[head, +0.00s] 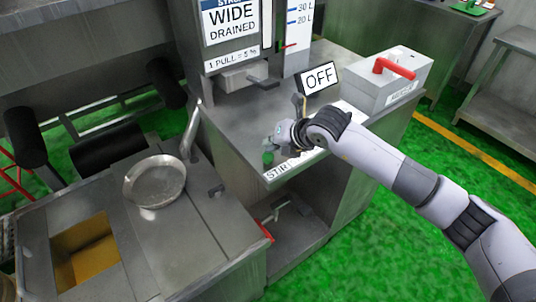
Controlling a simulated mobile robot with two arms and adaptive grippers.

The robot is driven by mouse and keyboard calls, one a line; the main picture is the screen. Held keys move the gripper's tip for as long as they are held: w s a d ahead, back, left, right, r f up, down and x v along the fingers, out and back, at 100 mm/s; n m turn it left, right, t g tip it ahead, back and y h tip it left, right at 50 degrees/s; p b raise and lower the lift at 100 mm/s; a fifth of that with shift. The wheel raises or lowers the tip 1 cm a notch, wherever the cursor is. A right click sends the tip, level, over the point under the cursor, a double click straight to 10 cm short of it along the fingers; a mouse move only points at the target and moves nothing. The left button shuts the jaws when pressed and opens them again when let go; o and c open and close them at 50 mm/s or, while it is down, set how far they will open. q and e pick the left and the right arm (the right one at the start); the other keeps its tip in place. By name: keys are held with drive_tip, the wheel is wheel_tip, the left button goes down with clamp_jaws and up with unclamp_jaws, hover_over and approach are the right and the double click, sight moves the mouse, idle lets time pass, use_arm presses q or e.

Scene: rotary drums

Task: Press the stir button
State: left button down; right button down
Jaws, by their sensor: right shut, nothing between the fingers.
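The green stir button (268,158) sits near the front edge of the steel counter (225,131), just behind a white label reading "STIR" (277,171). My right arm reaches in from the right. My right gripper (273,146) is shut and empty, pointing down and left at the button. Its fingertips are at or just above the button; I cannot tell whether they touch. The gripper and wrist hide part of the label and the counter behind. My left gripper is not in view.
An "OFF" sign (320,77) stands behind my wrist. A grey box with a red handle (394,68) is at the counter's right. A dispenser marked "WIDE DRAINED" (231,28) stands at the back. A round metal pan (155,181) lies on the lower left unit.

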sight(271, 154)
drive_tip(key=shift+r+p, duration=1.15)
drive_tip(key=shift+r, duration=1.4)
